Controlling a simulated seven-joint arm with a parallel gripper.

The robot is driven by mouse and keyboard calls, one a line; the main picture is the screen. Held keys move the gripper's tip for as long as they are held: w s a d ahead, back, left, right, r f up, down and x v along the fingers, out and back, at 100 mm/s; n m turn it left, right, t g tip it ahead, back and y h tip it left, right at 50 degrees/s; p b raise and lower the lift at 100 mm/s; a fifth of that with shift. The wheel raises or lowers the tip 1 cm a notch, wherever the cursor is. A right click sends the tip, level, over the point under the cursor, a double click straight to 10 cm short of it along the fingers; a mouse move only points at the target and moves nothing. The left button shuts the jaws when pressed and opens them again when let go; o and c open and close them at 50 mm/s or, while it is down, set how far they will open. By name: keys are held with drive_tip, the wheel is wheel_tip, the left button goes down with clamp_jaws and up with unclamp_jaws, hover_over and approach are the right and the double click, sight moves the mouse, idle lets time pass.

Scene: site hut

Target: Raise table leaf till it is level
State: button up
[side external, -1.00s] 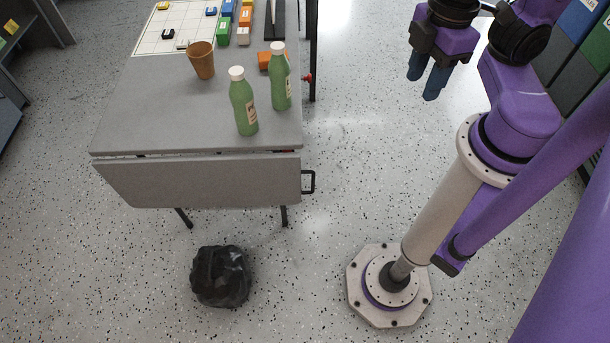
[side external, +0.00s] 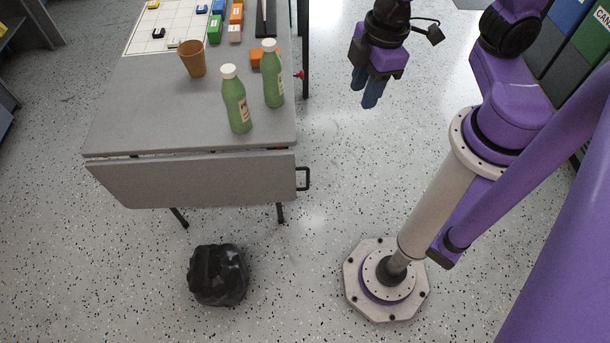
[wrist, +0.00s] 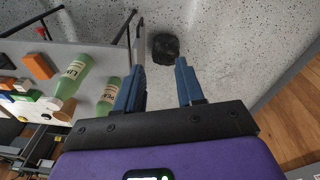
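The grey table leaf (side external: 195,181) hangs down from the front edge of the grey tabletop (side external: 160,120), with a thin dark gap along the joint. A black handle (side external: 303,179) sticks out from the leaf's right end. My gripper (side external: 365,92) is in the air to the right of the table, fingers downward, apart from the leaf and handle. In the wrist view my gripper (wrist: 160,88) has its two blue fingers apart with nothing between them. The tabletop also shows at left in the wrist view (wrist: 93,58).
Two green bottles (side external: 236,105) (side external: 273,78) and a brown cup (side external: 193,60) stand on the tabletop near the leaf. Coloured blocks (side external: 215,30) and a white grid sheet (side external: 165,20) lie farther back. A black bag (side external: 218,275) sits on the floor before the leaf.

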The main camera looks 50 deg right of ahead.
drive_tip(key=w+f+y, duration=0.1)
drive_tip(key=w+f, duration=0.8)
drive_tip(key=f, duration=0.5)
drive_tip(key=d+f+m+t+y, duration=0.15)
drive_tip(key=d+f, duration=0.25)
drive_tip(key=f, duration=0.9)
drive_tip(key=shift+n+y, duration=0.25)
drive_tip(key=x, duration=1.7)
drive_tip(key=shift+c, duration=0.3)
clamp_jaws()
